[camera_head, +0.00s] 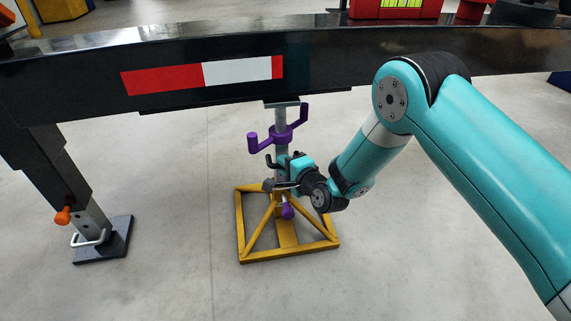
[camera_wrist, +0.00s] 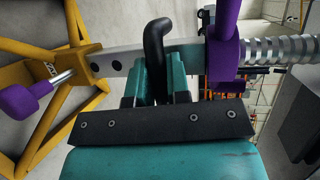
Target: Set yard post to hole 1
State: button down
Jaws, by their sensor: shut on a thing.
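The yard post is a grey tube (camera_head: 280,148) standing upright in a yellow frame base (camera_head: 244,225) under the trailer beam. Its purple two-armed collar (camera_head: 281,138) sits below the top plate (camera_head: 281,103). My gripper (camera_head: 278,187) is shut on the post's black bent handle (camera_wrist: 153,42), beside the tube. The wrist view shows the tube sideways, with dark holes (camera_wrist: 117,65) between the yellow sleeve (camera_wrist: 72,62) and the handle. A purple-knobbed pin (camera_wrist: 22,101) has its silver shaft at the yellow sleeve. Whether the top plate touches the beam is unclear.
The black trailer beam (camera_head: 330,68) with a red-white reflector (camera_head: 235,74) crosses above. A trailer leg (camera_head: 85,205) with an orange knob (camera_head: 62,216) and a dark foot stands at left. Pale floor around the base is clear.

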notch_tip(320, 180, down, 8)
jog(key=b, duration=0.2)
jog(key=shift+f+b, duration=0.1)
jog(key=shift+b, duration=0.25)
jog(key=c, duration=1.1)
grip_release()
jog(key=shift+f, duration=0.15)
jog(key=shift+r, duration=0.2)
jog(key=p, duration=0.7)
send_near(277, 179)
jog(key=s+d+r, duration=0.2)
jog(key=s, duration=0.1)
jog(key=shift+d, duration=0.2)
jog(key=p, duration=0.3)
jog(key=shift+s+d, duration=0.15)
